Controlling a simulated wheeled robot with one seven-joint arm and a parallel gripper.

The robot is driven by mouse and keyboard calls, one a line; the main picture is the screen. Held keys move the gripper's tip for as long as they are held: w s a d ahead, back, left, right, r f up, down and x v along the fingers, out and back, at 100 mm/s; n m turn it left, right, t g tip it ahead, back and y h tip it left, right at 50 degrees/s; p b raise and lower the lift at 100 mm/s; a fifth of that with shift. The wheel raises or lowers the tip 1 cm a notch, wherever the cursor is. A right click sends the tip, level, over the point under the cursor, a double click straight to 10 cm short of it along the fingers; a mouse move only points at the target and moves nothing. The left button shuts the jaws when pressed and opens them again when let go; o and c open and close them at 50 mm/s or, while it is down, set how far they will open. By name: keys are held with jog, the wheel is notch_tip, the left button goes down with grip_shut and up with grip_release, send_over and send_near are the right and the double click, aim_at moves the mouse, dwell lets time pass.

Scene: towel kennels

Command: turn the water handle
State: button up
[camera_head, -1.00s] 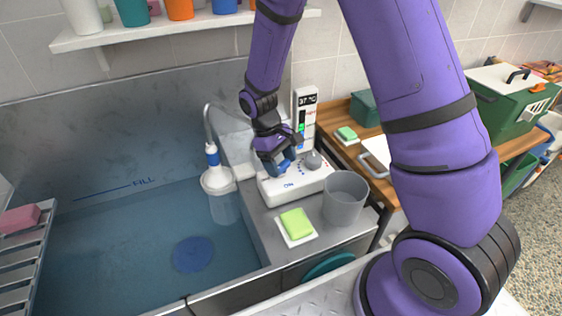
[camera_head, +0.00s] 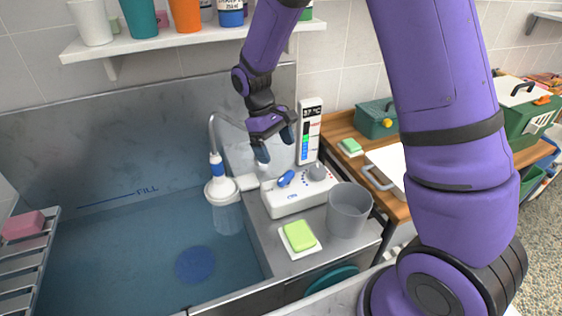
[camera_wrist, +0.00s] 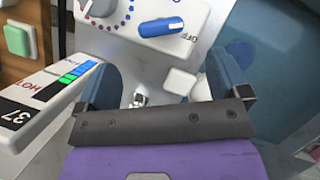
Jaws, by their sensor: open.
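The water handle (camera_head: 286,178) is a small blue lever on the white control box (camera_head: 300,202) beside the basin. It lies at a slant in the head view. In the wrist view the blue handle (camera_wrist: 162,27) lies near the lettering OFF. My gripper (camera_head: 276,145) is open and empty, above and behind the handle, apart from it. In the wrist view the two blue fingers of my gripper (camera_wrist: 163,76) stand apart, with the handle beyond their tips. A white shower head (camera_head: 221,189) hangs over the basin, with a pale translucent column below it.
A grey knob (camera_head: 317,171) sits on the box right of the handle. A temperature display (camera_head: 309,130) stands behind. A grey cup (camera_head: 348,212) and a green sponge (camera_head: 299,236) stand in front. The basin (camera_head: 130,255) with its FILL line is at left; a shelf (camera_head: 170,45) hangs above.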

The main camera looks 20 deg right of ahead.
jog(key=shift+v, duration=1.3)
dwell(6.7)
